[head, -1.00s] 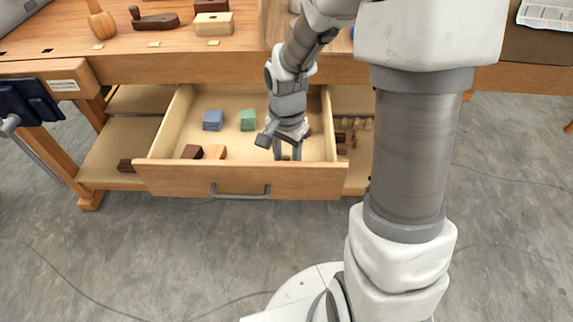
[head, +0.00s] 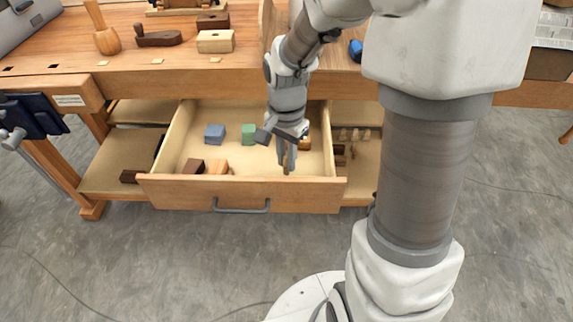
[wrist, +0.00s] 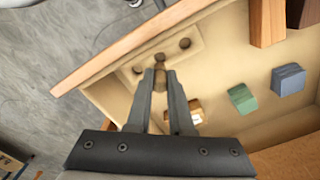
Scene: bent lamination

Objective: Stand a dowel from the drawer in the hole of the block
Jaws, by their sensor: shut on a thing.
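My gripper (head: 286,165) points down inside the open drawer (head: 185,187), near its front right. Its fingers, also seen in the wrist view (wrist: 164,88), are shut on a brown dowel (wrist: 160,80). The dowel shows below the fingertips in the head view (head: 286,171). Its far end is at the middle of a row of round dark spots on a pale raised piece (wrist: 203,32) in the drawer; I cannot tell whether it sits in a hole there.
Blue (head: 215,133) and green (head: 249,133) blocks lie farther back in the drawer, with dark (head: 193,167) and orange-brown (head: 219,167) pieces near its front left. A mallet (head: 106,38), a plane (head: 158,38) and a pale block (head: 215,42) stand on the bench above.

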